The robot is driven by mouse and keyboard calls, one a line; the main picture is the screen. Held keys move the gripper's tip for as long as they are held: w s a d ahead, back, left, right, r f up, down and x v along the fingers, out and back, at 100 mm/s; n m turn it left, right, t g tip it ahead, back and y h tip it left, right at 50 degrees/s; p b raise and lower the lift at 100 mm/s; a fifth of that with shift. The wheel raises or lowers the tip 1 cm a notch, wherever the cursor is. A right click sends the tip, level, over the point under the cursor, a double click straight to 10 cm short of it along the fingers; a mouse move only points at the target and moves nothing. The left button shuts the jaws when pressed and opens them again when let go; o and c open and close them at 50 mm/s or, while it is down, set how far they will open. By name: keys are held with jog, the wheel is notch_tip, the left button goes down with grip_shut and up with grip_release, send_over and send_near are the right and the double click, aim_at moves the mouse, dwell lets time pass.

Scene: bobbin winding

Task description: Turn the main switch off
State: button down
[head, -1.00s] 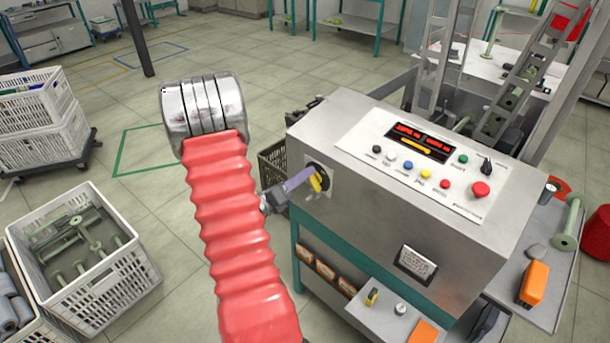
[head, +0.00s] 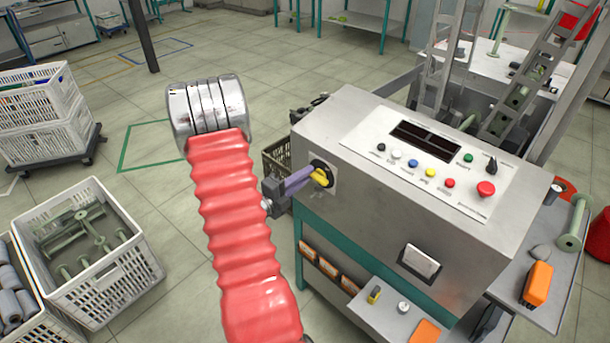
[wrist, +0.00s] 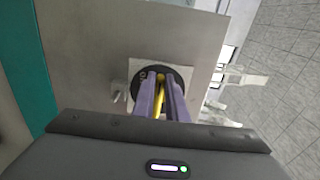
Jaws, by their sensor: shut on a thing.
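The main switch is a yellow handle (head: 320,177) on a black round plate (head: 325,167) on the left side of the grey machine cabinet (head: 420,250). In the head view the handle lies nearly level, along the purple fingers. My gripper (head: 310,176) is shut on the handle. In the wrist view the yellow handle (wrist: 160,103) shows between the two fingers of the gripper (wrist: 161,84), with the black plate (wrist: 150,72) behind. The display (head: 426,141) on the control panel is dark. Marks on the plate are too small to read.
The control panel (head: 360,160) carries several coloured buttons and a red knob (head: 486,188). A small shelf (head: 385,318) juts from the cabinet's front. A white crate (head: 105,285) with green bobbins stands at the left. The floor (head: 260,80) behind is open.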

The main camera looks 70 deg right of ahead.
jog(key=shift+s+a+f, duration=0.25)
jog(key=shift+s+f, duration=0.1)
jog(key=shift+s, duration=0.2)
jog(key=c, duration=1.8)
grip_release()
jog(key=shift+r, duration=0.1)
jog(key=shift+o, duration=0.2)
jog(key=shift+w+r, duration=0.1)
jog(key=shift+w, duration=0.1)
jog(key=v, duration=1.3)
jog(key=shift+w+a, duration=0.25)
